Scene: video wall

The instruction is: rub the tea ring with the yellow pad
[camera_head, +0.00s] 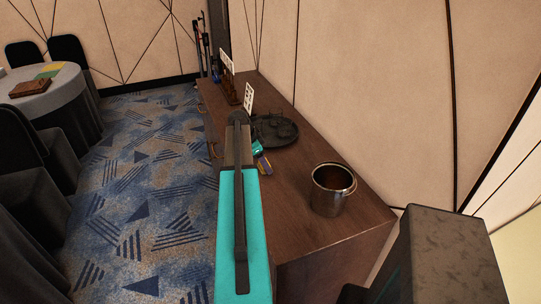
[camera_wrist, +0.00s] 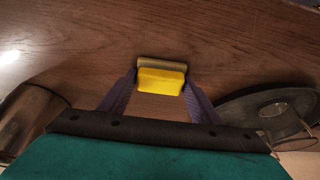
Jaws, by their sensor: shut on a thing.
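The yellow pad (camera_wrist: 162,80) is a small block with a tan strip along its far side. My gripper (camera_wrist: 160,84) is shut on it, with one purple finger at each end. My gripper (camera_head: 262,160) is partly hidden by my arm there. I cannot tell whether the pad touches the wood. I cannot make out a tea ring in either view; the wood around the pad looks bare.
A shiny metal pot (camera_head: 333,190) stands near the counter's front right; it also shows in the wrist view (camera_wrist: 32,115). A dark round tray (camera_head: 275,131) with things on it lies farther back. White cards (camera_head: 249,98) stand near it. The wall borders the counter's right side.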

